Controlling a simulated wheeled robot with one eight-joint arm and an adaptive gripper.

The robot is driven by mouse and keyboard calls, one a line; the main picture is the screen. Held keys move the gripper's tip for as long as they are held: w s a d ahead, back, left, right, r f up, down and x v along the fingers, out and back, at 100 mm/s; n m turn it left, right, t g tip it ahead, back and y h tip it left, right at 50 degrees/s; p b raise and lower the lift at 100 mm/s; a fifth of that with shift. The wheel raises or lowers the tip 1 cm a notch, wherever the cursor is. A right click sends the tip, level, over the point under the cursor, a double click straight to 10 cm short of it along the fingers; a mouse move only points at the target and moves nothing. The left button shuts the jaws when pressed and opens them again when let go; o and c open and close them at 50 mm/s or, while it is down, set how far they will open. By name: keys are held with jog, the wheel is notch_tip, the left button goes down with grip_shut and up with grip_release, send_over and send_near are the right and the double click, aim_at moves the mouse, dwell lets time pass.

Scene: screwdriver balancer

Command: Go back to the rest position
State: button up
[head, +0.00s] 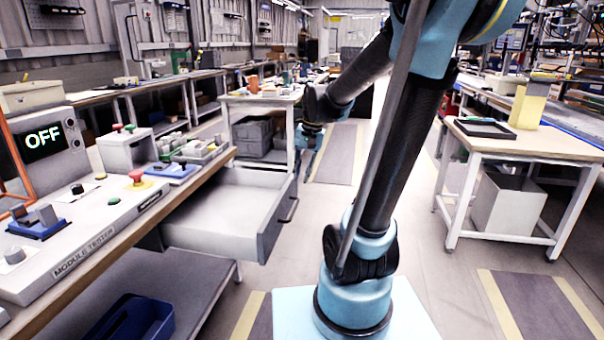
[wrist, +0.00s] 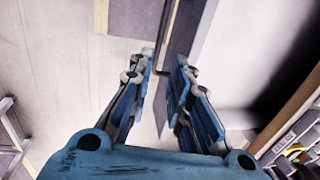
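My gripper (wrist: 163,60) shows in the wrist view with its two blue fingers apart and a clear gap between them. Nothing is held in it. In the head view my gripper (head: 307,150) hangs at the end of my folded arm, pointing down, close to the front of an open drawer (head: 240,200). Its fingers are small there and partly blend with the background. A grey edge, which looks like the drawer front (wrist: 185,35), runs just beyond the fingertips in the wrist view. I cannot tell whether they touch it.
The module tester (head: 85,236) reads OFF on its screen on the left bench. The drawer sticks out below that bench. A blue bin (head: 130,318) sits low at left. A white table (head: 530,145) stands at right with a black tray (head: 485,128). The aisle floor (head: 440,235) is clear.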

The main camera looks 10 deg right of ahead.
jog(key=s+d+f+n+h, duration=0.1)
jog(key=s+d+f, duration=0.3)
jog(key=s, duration=0.5)
jog(key=s+d+f+n+t+h, duration=0.1)
jog(key=s+d+f+n, duration=0.2)
jog(key=s, duration=0.5)
jog(key=shift+s+d+f, duration=0.4)
jog(key=shift+d+f, duration=0.3)
jog(key=shift+w+f, duration=0.2)
jog(key=shift+w, duration=0.25)
